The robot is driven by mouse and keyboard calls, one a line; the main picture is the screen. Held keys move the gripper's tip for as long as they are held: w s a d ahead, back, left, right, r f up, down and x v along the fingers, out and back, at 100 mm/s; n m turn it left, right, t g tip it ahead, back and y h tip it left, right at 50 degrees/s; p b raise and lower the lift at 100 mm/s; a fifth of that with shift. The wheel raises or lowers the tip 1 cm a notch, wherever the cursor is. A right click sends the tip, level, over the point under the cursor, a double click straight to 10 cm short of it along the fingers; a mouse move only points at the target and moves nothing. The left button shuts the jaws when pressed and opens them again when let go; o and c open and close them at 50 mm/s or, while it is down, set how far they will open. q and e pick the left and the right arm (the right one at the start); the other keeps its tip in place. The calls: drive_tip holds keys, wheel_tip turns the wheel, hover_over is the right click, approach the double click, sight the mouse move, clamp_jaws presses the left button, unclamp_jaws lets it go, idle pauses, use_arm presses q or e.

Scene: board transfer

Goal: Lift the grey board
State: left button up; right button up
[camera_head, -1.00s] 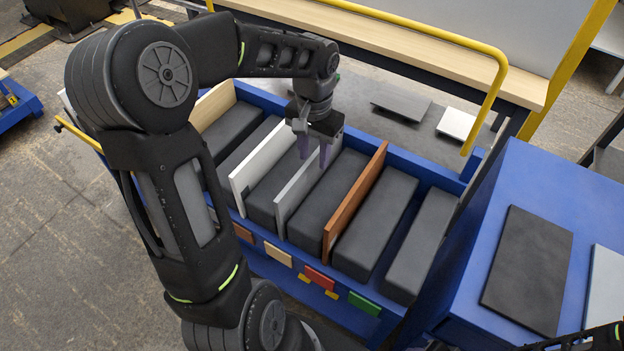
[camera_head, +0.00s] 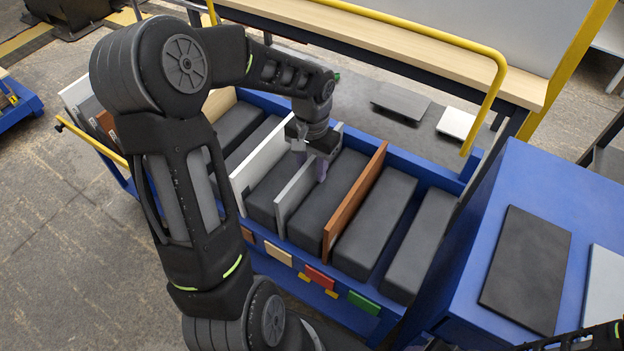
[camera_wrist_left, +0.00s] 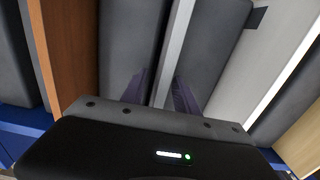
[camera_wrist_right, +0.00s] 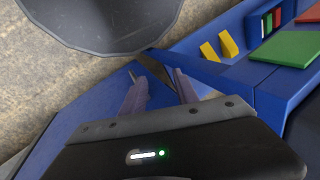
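The grey board (camera_head: 288,207) stands upright in the blue rack, between dark grey padded blocks, with a white board on its left and a brown board on its right. My left gripper (camera_head: 311,172) is low over its top edge, pointing down. In the left wrist view the grey board (camera_wrist_left: 176,40) runs between the two fingers of the left gripper (camera_wrist_left: 160,90). The fingers are apart, one on each side, with a gap visible on at least one side. My right gripper (camera_wrist_right: 160,88) is open and empty in the right wrist view, over a blue surface.
The white board (camera_head: 262,155) and brown board (camera_head: 356,200) stand close on either side. A yellow rail (camera_head: 480,45) rises behind the rack (camera_head: 430,172). A blue cabinet (camera_head: 541,180) with a dark panel (camera_head: 525,268) stands at right. Coloured tags line the rack's front.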

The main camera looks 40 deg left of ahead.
use_arm(q)
drive_tip(key=shift+c, duration=0.5)
clamp_jaws()
idle(0.8)
